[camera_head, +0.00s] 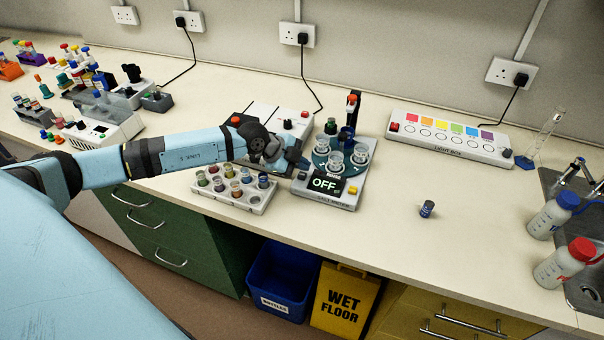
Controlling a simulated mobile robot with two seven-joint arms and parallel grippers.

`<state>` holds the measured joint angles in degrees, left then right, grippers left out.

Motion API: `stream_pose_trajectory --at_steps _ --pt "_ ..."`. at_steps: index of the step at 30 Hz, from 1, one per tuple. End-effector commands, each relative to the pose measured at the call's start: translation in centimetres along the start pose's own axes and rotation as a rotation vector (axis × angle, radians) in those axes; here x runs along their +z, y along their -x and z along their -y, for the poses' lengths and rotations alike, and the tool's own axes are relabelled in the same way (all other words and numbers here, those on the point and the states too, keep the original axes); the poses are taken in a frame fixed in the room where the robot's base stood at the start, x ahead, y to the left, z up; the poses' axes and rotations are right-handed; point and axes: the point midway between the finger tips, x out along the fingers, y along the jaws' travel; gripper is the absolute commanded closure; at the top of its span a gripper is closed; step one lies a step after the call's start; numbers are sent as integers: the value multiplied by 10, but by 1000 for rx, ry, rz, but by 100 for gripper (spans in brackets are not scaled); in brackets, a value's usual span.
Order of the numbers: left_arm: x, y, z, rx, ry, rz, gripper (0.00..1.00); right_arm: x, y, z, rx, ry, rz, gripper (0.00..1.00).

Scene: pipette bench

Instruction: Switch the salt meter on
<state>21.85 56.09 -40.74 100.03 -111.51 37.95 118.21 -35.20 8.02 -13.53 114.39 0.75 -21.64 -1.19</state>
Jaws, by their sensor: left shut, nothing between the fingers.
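The salt meter (338,200) is a grey box near the middle of the bench, and its dark display reads OFF. It carries a round dark-green plate with several clear cups on it. My left forearm crosses the bench from the left. My right gripper is not in view.
A tray of coloured vials (232,201) lies left of the meter, under my arm. A light box (450,143) is at the back right. A small dark vial (427,209) stands on clear bench to the right.

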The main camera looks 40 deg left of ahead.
Motion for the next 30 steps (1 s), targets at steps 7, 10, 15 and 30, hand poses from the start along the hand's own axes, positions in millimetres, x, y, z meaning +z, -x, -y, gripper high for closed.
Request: stream_pose_trajectory --at_steps 7,10,15,30 --pt "0 0 0 0 0 0 100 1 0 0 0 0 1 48" --pt "0 0 0 0 0 0 100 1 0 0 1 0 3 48" --pt "0 0 0 0 0 0 100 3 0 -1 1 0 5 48" --pt "4 -6 -4 0 0 0 100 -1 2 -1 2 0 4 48"
